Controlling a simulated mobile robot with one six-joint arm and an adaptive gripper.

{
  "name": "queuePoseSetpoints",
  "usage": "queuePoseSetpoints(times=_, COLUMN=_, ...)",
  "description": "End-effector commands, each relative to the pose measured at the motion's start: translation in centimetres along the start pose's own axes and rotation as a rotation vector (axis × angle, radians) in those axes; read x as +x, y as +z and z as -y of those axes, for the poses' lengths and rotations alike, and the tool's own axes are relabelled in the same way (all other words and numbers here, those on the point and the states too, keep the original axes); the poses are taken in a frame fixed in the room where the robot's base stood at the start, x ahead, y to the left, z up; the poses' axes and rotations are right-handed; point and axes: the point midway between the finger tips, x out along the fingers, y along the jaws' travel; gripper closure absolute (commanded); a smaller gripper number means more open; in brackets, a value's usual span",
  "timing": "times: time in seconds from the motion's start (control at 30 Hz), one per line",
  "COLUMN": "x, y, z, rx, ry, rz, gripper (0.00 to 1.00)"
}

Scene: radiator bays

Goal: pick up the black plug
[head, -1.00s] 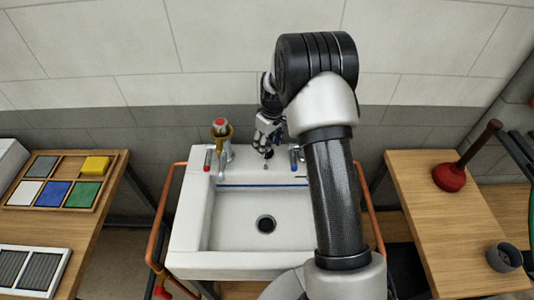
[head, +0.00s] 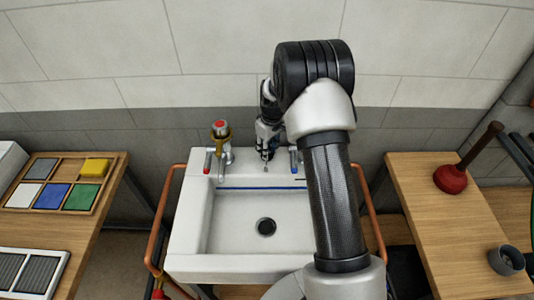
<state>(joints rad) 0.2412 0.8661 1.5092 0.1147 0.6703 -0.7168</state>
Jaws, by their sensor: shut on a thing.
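My gripper (head: 267,150) points down at the back ledge of the white sink (head: 190,235), between the two taps. Its fingers are closed on a small dark thing, the black plug (head: 267,157). The plug is mostly hidden by the fingers, and I cannot tell whether it still touches the ledge. The dark round drain (head: 266,227) is open to view in the basin floor.
A tap with a red top (head: 220,130) stands left of my gripper, and a blue-marked tap (head: 294,158) stands close on its right. Copper pipes (head: 158,225) flank the sink. A plunger (head: 450,178) and grey cup (head: 505,258) stand on the right bench.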

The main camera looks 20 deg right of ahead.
Motion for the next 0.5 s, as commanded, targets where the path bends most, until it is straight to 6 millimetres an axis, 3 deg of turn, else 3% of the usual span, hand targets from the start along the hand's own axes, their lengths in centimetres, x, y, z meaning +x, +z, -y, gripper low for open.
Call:
queuePoseSetpoints(times=0.13, x=0.1, y=0.1, z=0.1, rx=0.000, ry=-0.001, rz=0.002, gripper=0.99)
queuePoseSetpoints(times=0.37, x=0.0, y=0.1, z=0.1, rx=0.000, ry=-0.002, rz=0.003, gripper=1.00)
queuePoseSetpoints(times=0.5, x=-1.4, y=-0.2, z=0.0, rx=0.000, ry=0.000, rz=0.000, gripper=1.00)
